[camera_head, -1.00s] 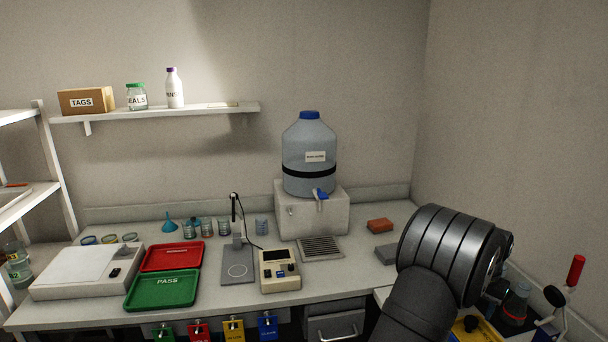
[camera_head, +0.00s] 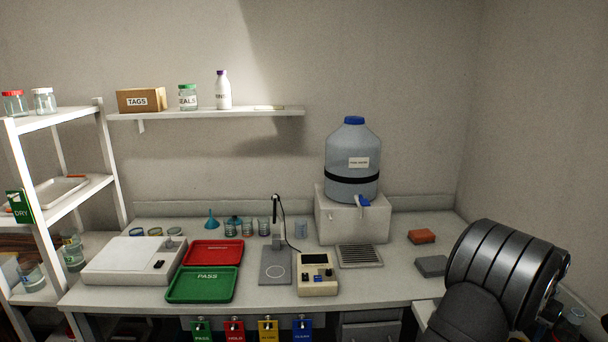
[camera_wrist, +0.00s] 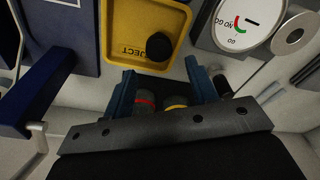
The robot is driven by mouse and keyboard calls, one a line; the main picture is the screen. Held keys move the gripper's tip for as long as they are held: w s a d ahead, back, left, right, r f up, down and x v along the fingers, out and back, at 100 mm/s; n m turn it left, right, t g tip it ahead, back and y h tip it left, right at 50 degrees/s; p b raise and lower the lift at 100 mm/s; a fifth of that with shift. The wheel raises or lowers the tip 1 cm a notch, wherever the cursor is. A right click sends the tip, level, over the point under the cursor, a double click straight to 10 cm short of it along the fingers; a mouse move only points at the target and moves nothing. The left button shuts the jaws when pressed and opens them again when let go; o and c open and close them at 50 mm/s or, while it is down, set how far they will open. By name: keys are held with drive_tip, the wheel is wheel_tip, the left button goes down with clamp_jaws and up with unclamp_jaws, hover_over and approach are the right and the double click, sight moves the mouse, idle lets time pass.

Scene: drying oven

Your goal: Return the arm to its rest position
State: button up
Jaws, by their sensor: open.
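My gripper (camera_wrist: 161,80) shows in the wrist view with its two blue fingers apart. A red-banded vessel (camera_wrist: 145,100) and a yellow-banded vessel (camera_wrist: 175,101) show in the gap between the fingers. Neither is visibly gripped; their distance from the fingers is hard to tell. In the head view my dark arm (camera_head: 505,272) is at the lower right, beside the bench's right end. The gripper itself is out of the head view.
A yellow reject tray (camera_wrist: 118,40) holding a dark round piece and a white dial (camera_wrist: 243,22) lie beyond the fingers. The bench carries a water jug (camera_head: 352,158), green pass tray (camera_head: 203,287), red tray (camera_head: 213,253) and meter (camera_head: 317,287). A white rack (camera_head: 108,160) stands left.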

drive_tip(key=shift+f, duration=0.55)
wheel_tip(320, 180, down, 3)
drive_tip(key=shift+r, duration=0.15)
wheel_tip(320, 180, up, 11)
drive_tip(key=a, duration=0.1)
drive_tip(key=f, duration=0.7)
drive_tip(key=d+f, duration=0.1)
drive_tip(key=f, duration=0.3)
drive_tip(key=shift+f, duration=0.3)
drive_tip(key=shift+r, duration=0.15)
wheel_tip(320, 180, up, 10)
drive_tip(key=w+a+r, duration=0.1)
drive_tip(key=w+a, duration=0.3)
drive_tip(key=w, duration=0.4)
drive_tip(key=shift+n, duration=0.3)
drive_tip(key=w+a+f, duration=0.1)
drive_tip(key=w+f, duration=0.2)
drive_tip(key=w+a+f, duration=0.1)
drive_tip(key=w+f, duration=0.2)
drive_tip(key=f, duration=0.1)
drive_tip(key=w+a+f, duration=0.1)
drive_tip(key=w+f, duration=0.2)
drive_tip(key=shift+w+a+f, duration=0.25)
drive_tip(key=shift+f, duration=0.15)
wheel_tip(320, 180, up, 4)
drive_tip(key=shift+a+f, duration=0.1)
drive_tip(key=shift+f, duration=0.1)
drive_tip(key=shift+s+r, duration=0.1)
drive_tip(key=shift+r, duration=0.8)
drive_tip(key=shift+f, duration=0.15)
